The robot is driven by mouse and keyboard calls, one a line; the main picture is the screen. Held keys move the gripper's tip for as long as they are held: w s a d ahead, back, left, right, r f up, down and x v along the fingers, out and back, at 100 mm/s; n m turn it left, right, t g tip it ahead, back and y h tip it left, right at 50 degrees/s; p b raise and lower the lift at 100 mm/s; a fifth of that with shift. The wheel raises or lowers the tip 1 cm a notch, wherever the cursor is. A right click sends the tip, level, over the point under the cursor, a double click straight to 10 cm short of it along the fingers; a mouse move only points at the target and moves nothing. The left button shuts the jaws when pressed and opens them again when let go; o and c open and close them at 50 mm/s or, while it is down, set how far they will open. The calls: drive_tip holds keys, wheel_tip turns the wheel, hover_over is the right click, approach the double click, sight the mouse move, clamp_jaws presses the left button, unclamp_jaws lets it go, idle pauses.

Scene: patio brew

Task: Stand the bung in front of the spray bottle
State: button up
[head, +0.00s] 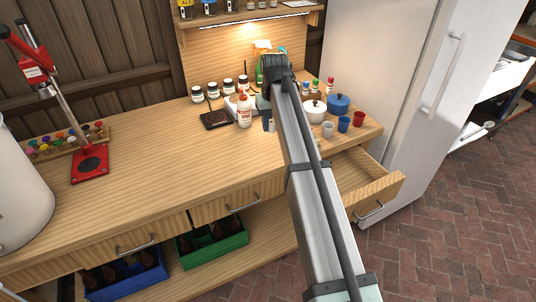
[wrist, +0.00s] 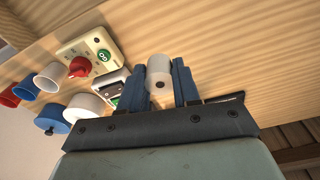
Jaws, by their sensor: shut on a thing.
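In the wrist view, my gripper (wrist: 160,88) is shut on the bung (wrist: 159,66), a pale, whitish piece with a dark hole in the face toward the camera. The bung sits between the two blue fingers. In the head view, my gripper (head: 268,122) is over the back part of the bench, and the bung cannot be made out clearly there. The spray bottle (head: 262,48), with an orange-and-white head and green body, stands at the back against the wooden panel. My arm and wrist partly hide it. The spray bottle cannot be made out in the wrist view.
A white bottle with a red cap (head: 244,112), a black scale (head: 215,119) and several white-lidded jars (head: 212,92) stand left of my gripper. A white pot (head: 314,110), blue pot (head: 339,103) and cups (head: 343,124) stand right. A control box (wrist: 88,52) shows in the wrist view.

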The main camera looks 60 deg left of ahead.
sight(268, 153)
drive_tip(key=shift+s+a, duration=0.1)
drive_tip(key=shift+s, duration=0.3)
drive_tip(key=shift+s+f, duration=0.1)
drive_tip(key=shift+f, duration=4.8)
drive_tip(key=shift+f, duration=0.1)
drive_tip(key=o, duration=1)
drive_tip(key=r, duration=0.4)
drive_tip(key=d+r, duration=0.1)
drive_tip(key=r, duration=0.7)
drive_tip(key=shift+s+d+r, duration=0.1)
drive_tip(key=shift+s+d, duration=0.05)
